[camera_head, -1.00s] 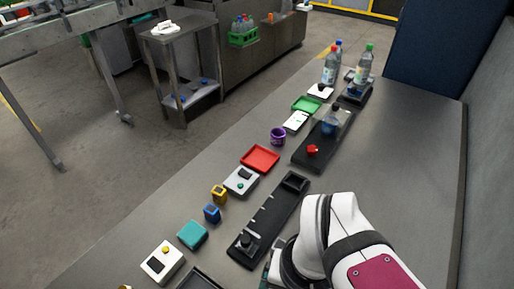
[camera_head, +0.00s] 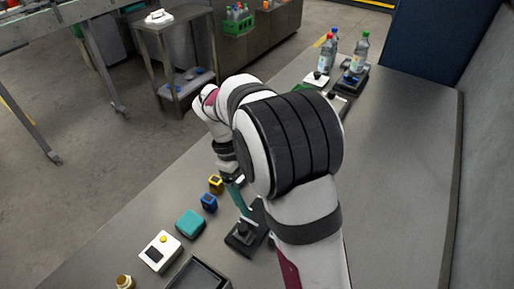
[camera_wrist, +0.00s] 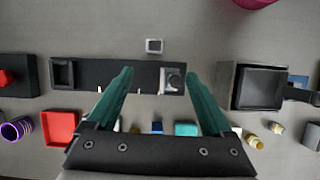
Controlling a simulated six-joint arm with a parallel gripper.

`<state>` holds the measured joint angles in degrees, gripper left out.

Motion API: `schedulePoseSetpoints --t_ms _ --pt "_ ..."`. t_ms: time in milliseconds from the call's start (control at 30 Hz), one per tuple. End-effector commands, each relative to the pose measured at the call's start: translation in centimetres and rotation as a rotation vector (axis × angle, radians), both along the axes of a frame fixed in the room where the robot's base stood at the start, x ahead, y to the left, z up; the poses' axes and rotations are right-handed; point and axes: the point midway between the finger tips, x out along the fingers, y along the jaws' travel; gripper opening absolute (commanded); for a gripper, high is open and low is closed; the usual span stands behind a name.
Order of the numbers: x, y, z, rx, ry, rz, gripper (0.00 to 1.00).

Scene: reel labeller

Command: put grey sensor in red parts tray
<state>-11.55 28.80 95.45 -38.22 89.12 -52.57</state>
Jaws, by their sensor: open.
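A small grey block with a pale, squarish top, which looks like the grey sensor (camera_wrist: 154,46), lies on the table in the wrist view, just beyond a long black fixture. My arm hides it in the head view. My gripper (camera_wrist: 160,74) is open and empty above the fixture, its teal fingers spread, with the sensor ahead of the gap between the tips. In the head view, a teal finger of my gripper (camera_head: 240,196) shows below the wrist. The red parts tray (camera_wrist: 61,129) is at lower left in the wrist view, empty; my arm hides it in the head view.
The long black fixture (camera_wrist: 95,75) lies between sensor and tray. A dark open box (camera_wrist: 235,85) stands to its right. A purple cup (camera_wrist: 15,130) is left of the tray. Yellow (camera_head: 215,184), blue (camera_head: 209,203) and teal (camera_head: 190,223) blocks line the table's left side.

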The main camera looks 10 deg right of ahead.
Motion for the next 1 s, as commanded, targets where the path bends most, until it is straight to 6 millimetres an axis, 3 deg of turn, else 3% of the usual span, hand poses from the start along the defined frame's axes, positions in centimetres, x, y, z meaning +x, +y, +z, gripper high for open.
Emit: schedulePoseSetpoints --t_ms 67,400,800,1000 --pt "0.3 -0.1 -1.2 -0.004 0.016 0.032 0.85" --pt "-2.1 -2.6 -9.2 -0.003 0.016 0.032 0.85" --pt "-3.7 -5.1 -14.6 -0.003 0.014 0.03 0.85" --pt "-3.7 -5.2 -14.8 -0.002 0.011 0.03 0.85"
